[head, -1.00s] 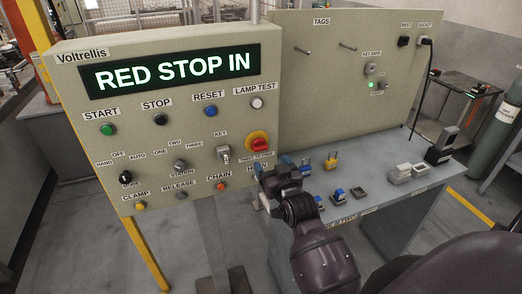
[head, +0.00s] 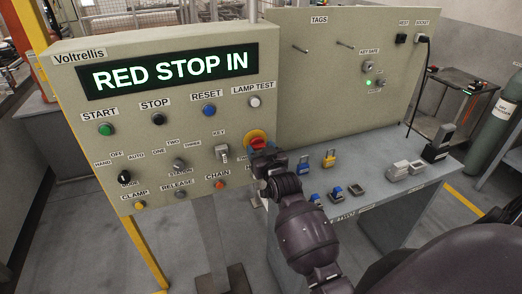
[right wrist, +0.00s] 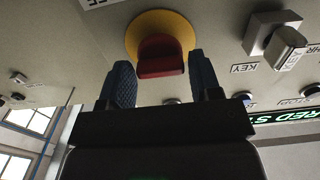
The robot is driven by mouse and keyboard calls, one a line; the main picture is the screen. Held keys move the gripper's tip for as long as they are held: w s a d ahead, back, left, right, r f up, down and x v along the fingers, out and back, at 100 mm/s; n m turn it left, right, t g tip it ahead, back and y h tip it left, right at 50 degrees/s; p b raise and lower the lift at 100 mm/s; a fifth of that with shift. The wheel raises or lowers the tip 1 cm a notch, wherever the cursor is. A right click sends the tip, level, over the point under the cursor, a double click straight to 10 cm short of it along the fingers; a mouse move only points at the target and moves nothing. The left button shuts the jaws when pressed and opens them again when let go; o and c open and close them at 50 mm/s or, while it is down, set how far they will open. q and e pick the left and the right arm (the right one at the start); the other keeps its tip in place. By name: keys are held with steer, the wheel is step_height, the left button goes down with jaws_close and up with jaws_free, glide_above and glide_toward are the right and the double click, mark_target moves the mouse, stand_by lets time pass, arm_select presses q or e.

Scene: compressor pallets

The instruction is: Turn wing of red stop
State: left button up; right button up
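The red stop (head: 258,141) is a red knob on a yellow round plate, at the lower right of the control panel (head: 150,137). In the right wrist view its red wing (right wrist: 161,56) stands out from the yellow disc (right wrist: 184,27). My right gripper (head: 260,155) is just below it in the head view and partly covers it. In the right wrist view my right gripper (right wrist: 160,64) is open, with one blue finger on each side of the wing. Gaps show between fingers and wing. The display (head: 170,71) reads "RED STOP IN". My left gripper is not in view.
A key switch (head: 222,153) sits left of the stop, and the orange CHAIN button (head: 220,185) is below left. A grey bench (head: 385,205) on the right holds padlocks (head: 329,158) and small blocks. A tag board (head: 330,75) stands behind it.

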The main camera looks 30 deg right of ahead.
steer(key=c, duration=0.6)
steer(key=shift+o, duration=0.2)
steer(key=m, duration=0.3)
steer(key=shift+m, duration=1.9)
